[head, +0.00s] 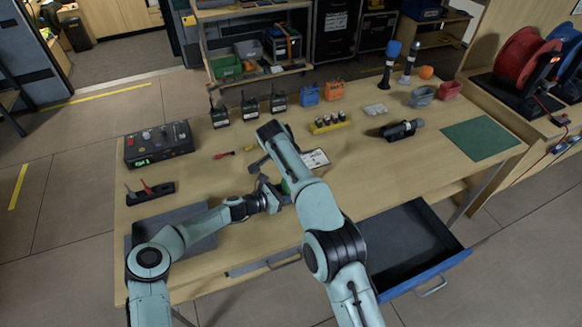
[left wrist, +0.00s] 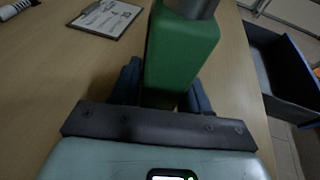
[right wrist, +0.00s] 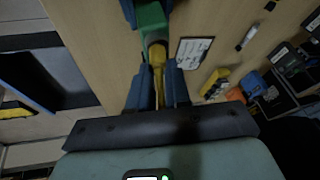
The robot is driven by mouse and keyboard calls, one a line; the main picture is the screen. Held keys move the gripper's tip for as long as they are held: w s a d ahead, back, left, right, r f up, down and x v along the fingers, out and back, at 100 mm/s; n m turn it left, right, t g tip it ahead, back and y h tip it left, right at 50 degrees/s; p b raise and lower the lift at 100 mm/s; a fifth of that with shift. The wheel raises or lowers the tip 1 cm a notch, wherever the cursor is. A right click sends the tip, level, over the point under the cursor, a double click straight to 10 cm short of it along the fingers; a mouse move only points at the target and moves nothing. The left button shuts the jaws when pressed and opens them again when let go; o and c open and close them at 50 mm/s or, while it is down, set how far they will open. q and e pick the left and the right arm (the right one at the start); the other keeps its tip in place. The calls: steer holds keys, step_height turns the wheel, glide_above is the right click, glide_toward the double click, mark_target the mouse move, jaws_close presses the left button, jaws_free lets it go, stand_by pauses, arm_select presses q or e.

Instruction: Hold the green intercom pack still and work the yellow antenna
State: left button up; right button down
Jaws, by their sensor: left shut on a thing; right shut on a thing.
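The green intercom pack (left wrist: 182,50) stands between the two fingers of my left gripper (left wrist: 165,92), which is shut on it. In the head view only a small green part of the pack (head: 285,187) shows; my arms hide the rest. The yellow antenna (right wrist: 157,72) extends from a grey collar at the pack's end in the right wrist view, where part of the green pack (right wrist: 151,20) also shows. My right gripper (right wrist: 158,85) is shut on the antenna, with a finger on each side of it.
A clipboard (head: 315,158) lies just right of the grippers. A grey tray (head: 185,222) is at the table's front left, and an open blue drawer (head: 425,265) juts out at the front right. Radios, a yellow battery block (head: 330,124) and a black control box (head: 158,145) stand farther back.

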steer(key=shift+w+r, duration=0.15)
steer(key=shift+r, duration=1.85)
steer(key=c, duration=1)
jaws_free()
steer(key=shift+f, duration=0.15)
steer(key=shift+f, duration=0.1)
